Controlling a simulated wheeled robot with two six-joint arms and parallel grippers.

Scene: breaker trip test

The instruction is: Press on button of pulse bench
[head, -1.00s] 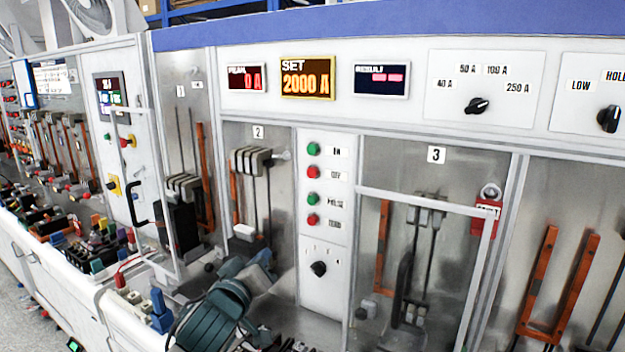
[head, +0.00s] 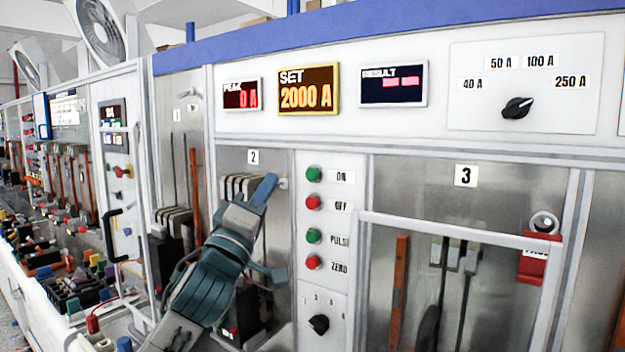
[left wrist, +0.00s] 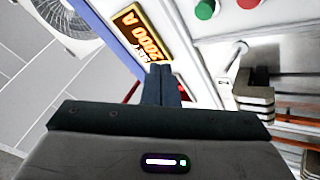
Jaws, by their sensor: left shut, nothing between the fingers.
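The pulse bench panel carries a column of buttons in the head view. The green ON button (head: 314,174) is at the top, with the red OFF button (head: 314,202), the green PULSE button (head: 314,236) and the red ZERO button (head: 313,262) below. My left gripper (head: 268,184) is shut and empty, in front of bay 2, left of the ON button and apart from it. In the left wrist view the shut fingers (left wrist: 160,84) point toward the panel; a green button (left wrist: 205,9) and a red button (left wrist: 248,3) show at the top. My right gripper is not in view.
The SET display (head: 308,86) reads 2000 A above the buttons. A rotary knob (head: 319,324) sits below them. A clear door frame (head: 450,229) with a red tag (head: 533,262) stands at bay 3. Colored connectors crowd the bench at left.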

